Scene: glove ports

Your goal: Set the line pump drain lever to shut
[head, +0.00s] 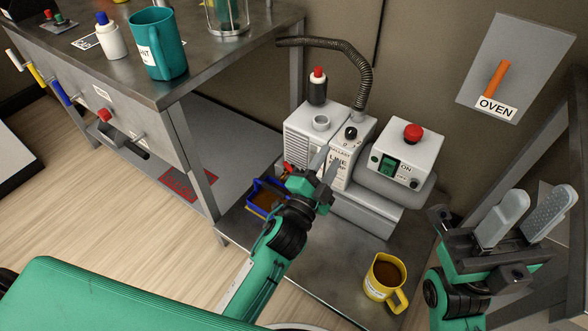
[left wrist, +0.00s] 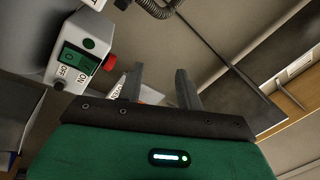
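The line pump (head: 306,137) is a pale grey box with a vented side and a partly covered label, on the low metal shelf. A small red part (head: 289,168), possibly the drain lever, shows low at its front beside my left gripper; its setting cannot be read. My left gripper (head: 325,164) is in front of the pump's label, fingers apart and empty. In the left wrist view its fingers (left wrist: 159,90) are apart with nothing between them. My right gripper (head: 526,214) is open and empty at the right, away from the pump.
A blue-rimmed tray (head: 254,205) with brown liquid lies below the pump. A switch box (head: 403,150) with a red button stands to its right, also in the left wrist view (left wrist: 84,45). A yellow jug (head: 381,279) stands in front. An orange OVEN lever (head: 497,79) is on the wall.

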